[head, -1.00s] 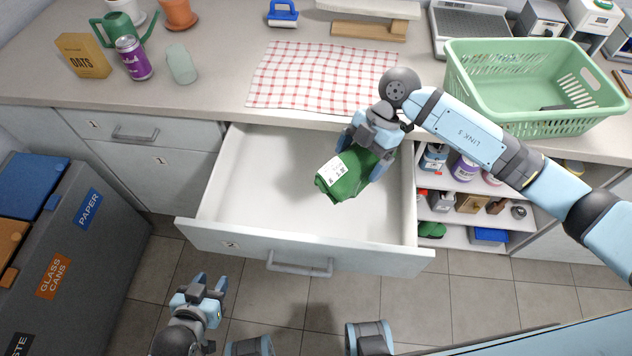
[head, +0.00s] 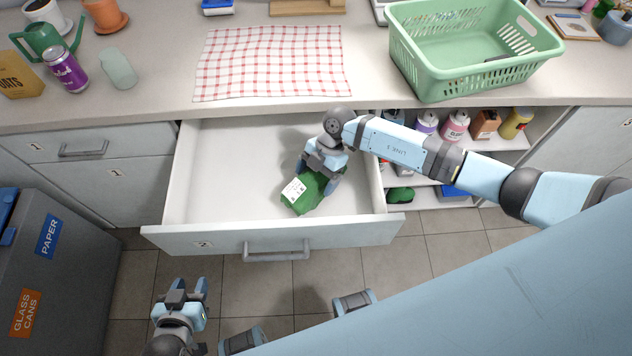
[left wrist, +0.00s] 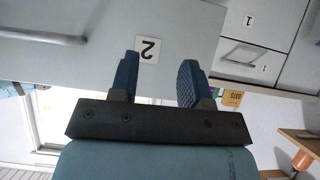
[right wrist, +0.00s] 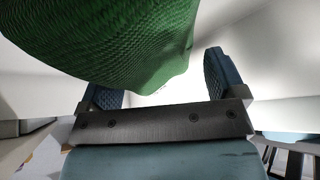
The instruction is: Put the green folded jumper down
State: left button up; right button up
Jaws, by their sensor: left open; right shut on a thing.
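The green folded jumper (head: 309,197), with a white label on it, is inside the open drawer marked 2 (head: 225,170). My right gripper (head: 323,178) is shut on the jumper from above. The jumper also shows large between the fingers in the right wrist view (right wrist: 120,40). Whether the jumper touches the drawer floor I cannot tell. My left gripper (head: 187,287) is open and empty in front of the drawer, low over the floor. In the left wrist view its fingers (left wrist: 158,75) point at the drawer front with its number 2.
A green basket (head: 470,75) and a checked cloth (head: 270,62) lie on the worktop above. Shelves with bottles (head: 455,125) stand right of the drawer. Grey recycling bins (head: 50,285) stand at the left. The left part of the drawer is empty.

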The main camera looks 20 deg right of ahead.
aim_at(316, 183)
notch_tip(316, 183, down, 3)
jog(key=shift+f, duration=0.15)
jog(key=o, duration=0.8)
jog(key=v, duration=1.2)
jog(key=shift+s, duration=0.1)
